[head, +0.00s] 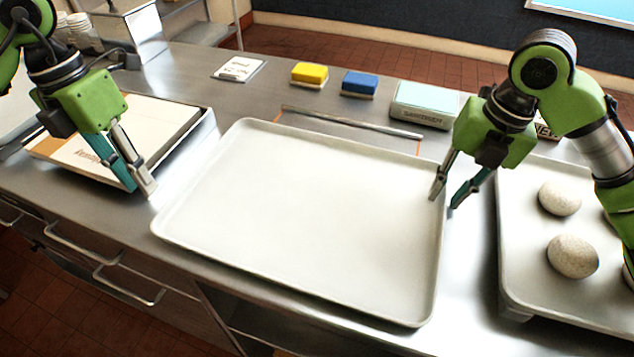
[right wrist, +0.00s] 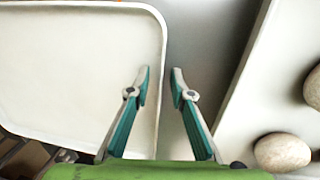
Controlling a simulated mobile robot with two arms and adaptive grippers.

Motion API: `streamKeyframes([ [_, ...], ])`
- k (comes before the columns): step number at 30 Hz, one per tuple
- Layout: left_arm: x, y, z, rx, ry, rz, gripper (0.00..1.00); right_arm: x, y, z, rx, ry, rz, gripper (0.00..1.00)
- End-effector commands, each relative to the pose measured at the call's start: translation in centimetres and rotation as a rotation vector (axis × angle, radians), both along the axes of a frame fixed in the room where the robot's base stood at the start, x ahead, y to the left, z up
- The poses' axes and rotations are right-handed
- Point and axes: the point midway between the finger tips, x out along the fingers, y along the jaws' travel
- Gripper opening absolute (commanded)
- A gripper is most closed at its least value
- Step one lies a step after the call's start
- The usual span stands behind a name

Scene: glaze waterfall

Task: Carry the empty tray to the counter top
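The empty tray (head: 310,205) is a large pale rectangle with a raised rim, in the middle of the head view over the steel counter top (head: 190,165). My left gripper (head: 142,192) is just left of the tray's left rim, apart from it, with a narrow gap between its fingertips and nothing between them. My right gripper (head: 445,200) is at the tray's right rim. In the right wrist view its fingers (right wrist: 161,75) are apart, one over the tray's edge (right wrist: 158,110) and one over bare metal. Contact with the rim cannot be told.
A second tray (head: 508,235) with several round speckled stones (head: 572,256) stands close on the right. A box-like scale or book (head: 110,130) lies left. Yellow (head: 309,73) and blue (head: 359,83) sponges, a card (head: 239,68) and a pale green box (head: 425,100) stand behind.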

Motion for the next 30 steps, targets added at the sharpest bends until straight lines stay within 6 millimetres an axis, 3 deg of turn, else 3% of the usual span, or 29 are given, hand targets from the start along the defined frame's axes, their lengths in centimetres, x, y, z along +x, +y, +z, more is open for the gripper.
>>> streamKeyframes([
  [1, 0.0, 0.1, -0.1, 0.000, -0.002, 0.001, 0.21, -0.4, 0.6, -1.3, 0.007, 0.020, 0.011, 0.21],
  [9, 0.0, 0.3, 0.5, -0.001, 0.001, 0.001, 0.21, -0.4, 0.6, -0.7, 0.006, 0.019, 0.012, 0.21],
  [21, 0.0, 0.2, 0.9, -0.001, 0.000, 0.000, 0.21, -0.6, -0.1, 5.2, -0.005, -0.002, 0.003, 0.21],
  [30, 0.0, 0.2, 0.9, -0.001, 0.000, 0.000, 0.21, -0.8, -0.3, 7.8, -0.008, -0.003, 0.000, 0.21],
])
